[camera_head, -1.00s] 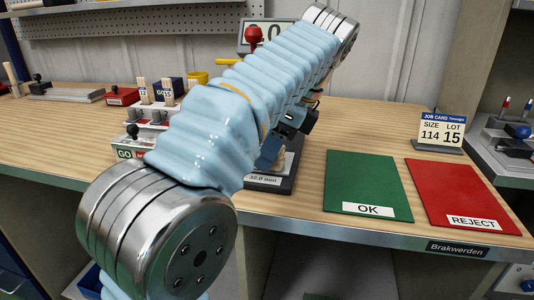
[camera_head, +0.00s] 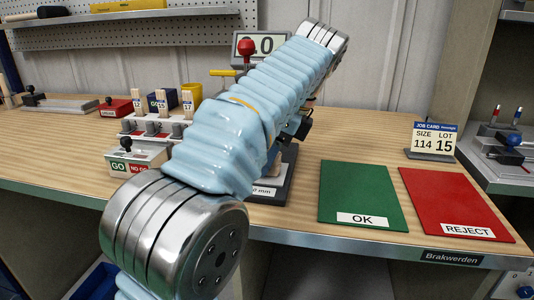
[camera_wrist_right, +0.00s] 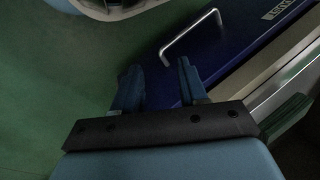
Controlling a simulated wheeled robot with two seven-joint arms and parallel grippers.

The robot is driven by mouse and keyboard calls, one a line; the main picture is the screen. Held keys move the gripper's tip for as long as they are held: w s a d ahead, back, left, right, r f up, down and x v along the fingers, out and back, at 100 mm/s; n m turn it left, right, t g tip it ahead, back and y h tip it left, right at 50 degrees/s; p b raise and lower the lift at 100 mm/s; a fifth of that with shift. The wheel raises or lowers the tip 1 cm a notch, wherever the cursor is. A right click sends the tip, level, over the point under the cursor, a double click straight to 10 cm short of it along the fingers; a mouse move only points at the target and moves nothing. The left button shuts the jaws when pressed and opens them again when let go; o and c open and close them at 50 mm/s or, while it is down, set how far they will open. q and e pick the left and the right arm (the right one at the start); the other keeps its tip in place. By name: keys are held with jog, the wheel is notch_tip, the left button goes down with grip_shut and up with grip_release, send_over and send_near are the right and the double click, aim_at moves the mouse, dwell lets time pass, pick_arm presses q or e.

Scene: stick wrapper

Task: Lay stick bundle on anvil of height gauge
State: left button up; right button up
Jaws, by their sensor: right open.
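The height gauge stands mid-bench, with its display (camera_head: 262,44), red knob (camera_head: 247,47) and dark base (camera_head: 270,190) showing. My left arm crosses in front and hides most of its middle, including the anvil. My left gripper (camera_head: 296,128) is at the gauge, largely behind the arm; its jaws cannot be made out. Small tan patches show beside the arm there, but I cannot tell whether they are the stick bundle. My right gripper (camera_wrist_right: 158,85) is open and empty, low by a blue drawer front (camera_wrist_right: 230,50) with a metal handle.
A green OK mat (camera_head: 362,193) and a red REJECT mat (camera_head: 455,203) lie right of the gauge. A job card (camera_head: 435,138) stands behind them. A GO/NO GO gauge block (camera_head: 135,160) and stick holders (camera_head: 158,103) stand left. Bench between holders and gauge is partly hidden.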

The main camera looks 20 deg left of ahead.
pick_arm(q)
jog(key=shift+f, duration=0.15)
jog(key=o, duration=1.1)
jog(key=shift+o, duration=0.2)
jog(key=shift+a, duration=0.1)
